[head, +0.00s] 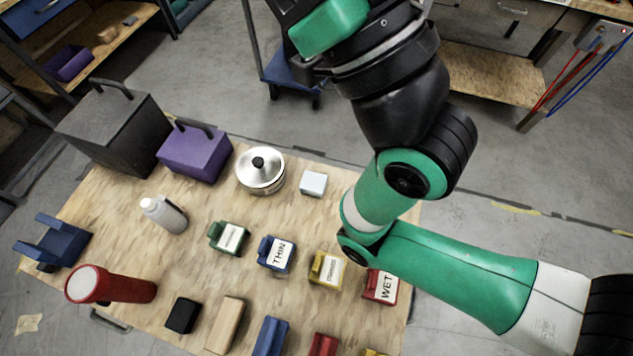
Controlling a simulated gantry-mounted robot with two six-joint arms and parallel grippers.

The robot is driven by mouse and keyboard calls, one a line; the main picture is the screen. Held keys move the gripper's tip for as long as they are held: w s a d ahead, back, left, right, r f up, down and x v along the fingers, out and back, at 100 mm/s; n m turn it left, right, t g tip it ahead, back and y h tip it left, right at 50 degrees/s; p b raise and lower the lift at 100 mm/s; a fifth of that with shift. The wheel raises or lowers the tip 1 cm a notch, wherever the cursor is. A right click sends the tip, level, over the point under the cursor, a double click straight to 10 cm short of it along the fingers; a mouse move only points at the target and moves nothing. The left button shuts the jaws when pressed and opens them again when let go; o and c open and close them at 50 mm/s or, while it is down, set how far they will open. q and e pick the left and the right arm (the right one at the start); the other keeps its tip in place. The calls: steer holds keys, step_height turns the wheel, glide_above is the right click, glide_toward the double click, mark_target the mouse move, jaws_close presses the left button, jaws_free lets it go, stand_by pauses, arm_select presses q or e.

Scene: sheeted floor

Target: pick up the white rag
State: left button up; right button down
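A small whitish, block-shaped thing (313,182) lies on the wooden board near its far edge, just right of a silver pot. It may be the white rag folded up, but I cannot tell cloth from a solid block. My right arm comes in from the right and bends up over the board's right side. Its end, with a green part (330,27), is at the top edge of the head view, above and beyond the whitish thing and apart from it. Its fingertips cannot be made out. My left gripper is not in view.
The silver pot (260,172), purple box (195,152) and black toolbox (115,125) stand along the board's far side. Labelled blocks, such as a blue one (276,254), sit nearer. A bottle (164,214) and red flashlight (110,285) are at left. A crumpled beige scrap (28,324) lies lower left.

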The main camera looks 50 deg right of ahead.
stand_by(0.4)
jaws_free()
stand_by(0.4)
